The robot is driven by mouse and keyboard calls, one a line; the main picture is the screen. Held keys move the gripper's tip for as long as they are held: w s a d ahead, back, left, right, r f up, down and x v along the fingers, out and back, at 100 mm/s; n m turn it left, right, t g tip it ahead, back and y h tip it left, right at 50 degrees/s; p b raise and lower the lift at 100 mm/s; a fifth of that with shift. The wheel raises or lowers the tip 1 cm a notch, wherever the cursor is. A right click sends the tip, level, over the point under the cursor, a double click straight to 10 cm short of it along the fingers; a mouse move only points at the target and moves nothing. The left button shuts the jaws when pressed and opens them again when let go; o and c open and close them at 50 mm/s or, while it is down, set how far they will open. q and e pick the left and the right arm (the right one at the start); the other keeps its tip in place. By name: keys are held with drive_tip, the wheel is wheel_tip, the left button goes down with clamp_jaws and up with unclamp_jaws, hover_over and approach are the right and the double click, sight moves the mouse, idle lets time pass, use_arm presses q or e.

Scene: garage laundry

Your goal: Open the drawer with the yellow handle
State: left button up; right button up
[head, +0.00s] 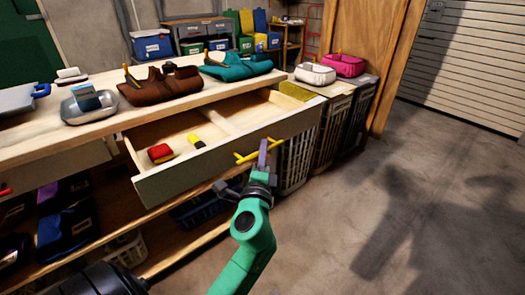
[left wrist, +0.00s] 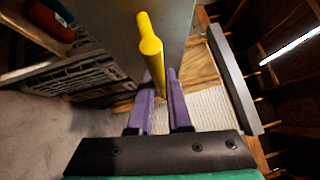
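The drawer (head: 224,152) with the yellow handle (head: 254,151) stands pulled well out of the wooden workbench, its inside showing. My left gripper (head: 262,154), on the green arm, is at the right part of the handle. In the left wrist view the yellow handle (left wrist: 151,48) passes between the tips of the purple fingers (left wrist: 160,88), which are close together on it. My right gripper is in neither view.
The drawer holds a red-and-yellow block (head: 160,153) and a yellow-and-dark block (head: 196,141). Brown (head: 160,86) and teal (head: 237,66) items lie on the bench top (head: 95,133). Baskets (head: 298,150) stand right of the drawer. The concrete floor (head: 400,215) at the right is clear.

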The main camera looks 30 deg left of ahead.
use_arm(q)
drive_tip(key=o, duration=0.3)
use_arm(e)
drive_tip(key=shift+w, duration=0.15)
use_arm(q)
drive_tip(key=shift+s, duration=0.1)
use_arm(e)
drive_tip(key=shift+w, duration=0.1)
use_arm(q)
drive_tip(key=b+v, duration=0.4)
drive_tip(key=v, duration=1)
drive_tip(key=shift+s, duration=0.2)
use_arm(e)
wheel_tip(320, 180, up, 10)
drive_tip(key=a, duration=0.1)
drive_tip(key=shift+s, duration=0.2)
use_arm(q)
drive_tip(key=shift+d, duration=0.1)
